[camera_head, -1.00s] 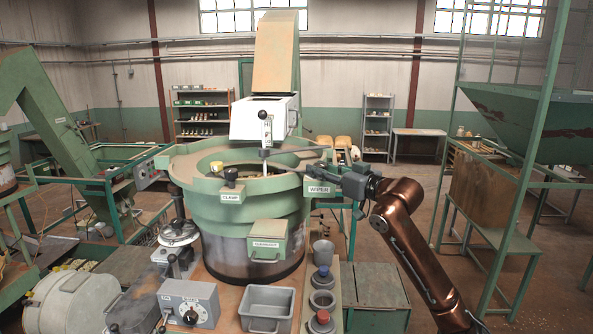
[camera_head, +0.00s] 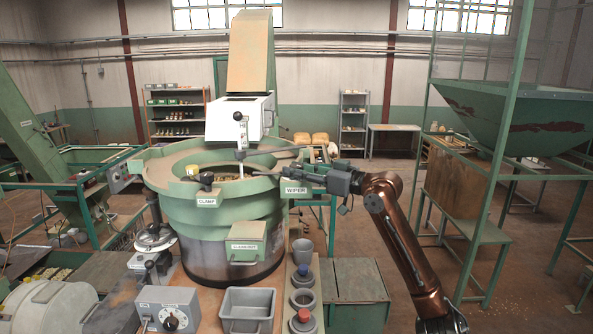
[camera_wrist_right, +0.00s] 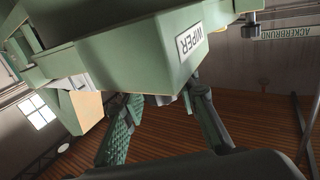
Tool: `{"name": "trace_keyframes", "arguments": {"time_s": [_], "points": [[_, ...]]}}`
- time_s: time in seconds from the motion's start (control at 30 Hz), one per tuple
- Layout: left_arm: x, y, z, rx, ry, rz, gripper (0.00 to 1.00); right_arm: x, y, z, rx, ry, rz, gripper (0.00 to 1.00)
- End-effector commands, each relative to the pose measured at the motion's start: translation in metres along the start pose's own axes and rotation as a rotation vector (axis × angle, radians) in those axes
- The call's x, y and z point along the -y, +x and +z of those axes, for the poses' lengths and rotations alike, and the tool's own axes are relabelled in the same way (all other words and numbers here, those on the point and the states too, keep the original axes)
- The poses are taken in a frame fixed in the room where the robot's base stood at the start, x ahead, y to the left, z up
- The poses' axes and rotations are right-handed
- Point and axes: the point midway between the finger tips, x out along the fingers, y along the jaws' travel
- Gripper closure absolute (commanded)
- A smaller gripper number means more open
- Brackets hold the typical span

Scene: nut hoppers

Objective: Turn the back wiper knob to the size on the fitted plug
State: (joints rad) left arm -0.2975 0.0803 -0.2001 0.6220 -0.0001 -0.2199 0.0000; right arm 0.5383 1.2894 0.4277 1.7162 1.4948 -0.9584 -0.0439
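The green bowl feeder (camera_head: 213,215) stands in the middle of the head view. Its wiper block (camera_head: 295,189), labelled WIPER, sits on the right of the rim. It fills the top of the right wrist view (camera_wrist_right: 150,50). My right gripper (camera_head: 318,176) is beside this block at the rim. In the right wrist view its fingers (camera_wrist_right: 158,97) stand apart below the block, with nothing seen gripped between them. I cannot make out a wiper knob or its size marks. My left gripper is not in view.
A control box (camera_head: 168,309), a grey bin (camera_head: 247,310) and a grey cup (camera_head: 302,250) are in front. A green hopper frame (camera_head: 505,150) stands at the right.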

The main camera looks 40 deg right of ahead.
Motion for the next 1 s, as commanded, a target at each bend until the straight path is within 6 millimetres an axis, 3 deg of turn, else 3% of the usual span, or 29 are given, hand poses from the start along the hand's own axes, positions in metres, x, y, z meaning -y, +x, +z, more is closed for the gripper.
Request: {"name": "trace_keyframes", "arguments": {"time_s": [0.23, 0.57, 0.77, 1.0], "points": [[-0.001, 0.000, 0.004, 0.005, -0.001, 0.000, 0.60, 0.000, 0.000, 0.000, 0.000, 0.001, 0.000, 0.55], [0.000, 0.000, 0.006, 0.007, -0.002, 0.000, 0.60, 0.000, -0.004, 0.001, 0.000, 0.001, 0.000, 0.55], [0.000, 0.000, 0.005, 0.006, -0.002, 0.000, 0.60, 0.000, -0.033, 0.002, 0.001, 0.002, 0.001, 0.55], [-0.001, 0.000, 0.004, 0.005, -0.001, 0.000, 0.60, 0.000, -0.083, 0.001, 0.000, 0.003, 0.000, 0.55]]}}
